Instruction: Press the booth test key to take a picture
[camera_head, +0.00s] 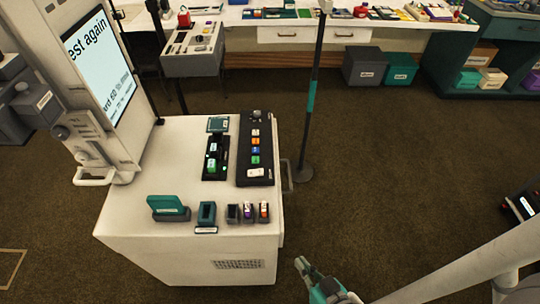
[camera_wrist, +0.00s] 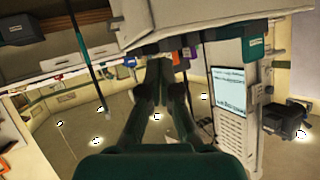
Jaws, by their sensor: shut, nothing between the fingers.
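The white booth cabinet (camera_head: 130,215) stands left of centre. On its top is a black key panel (camera_head: 243,178) with a dark knob, several coloured keys and a white key (camera_head: 255,172) at the near end. The key labels are too small to read, so I cannot tell which is the test key. A screen (camera_head: 98,65) at the cabinet's left shows large text, "est again". My gripper (camera_head: 303,266) is shut and empty, low in front of the cabinet's near right corner, apart from it. Its dark fingers also show in the wrist view (camera_wrist: 160,78).
Beside the panel lies a black device with a green-lit part (camera_head: 212,163). Teal and dark holders (camera_head: 207,213) and small upright blocks line the near edge. A thin dark post (camera_head: 310,110) stands right of the cabinet. The carpet (camera_head: 390,170) to the right is clear.

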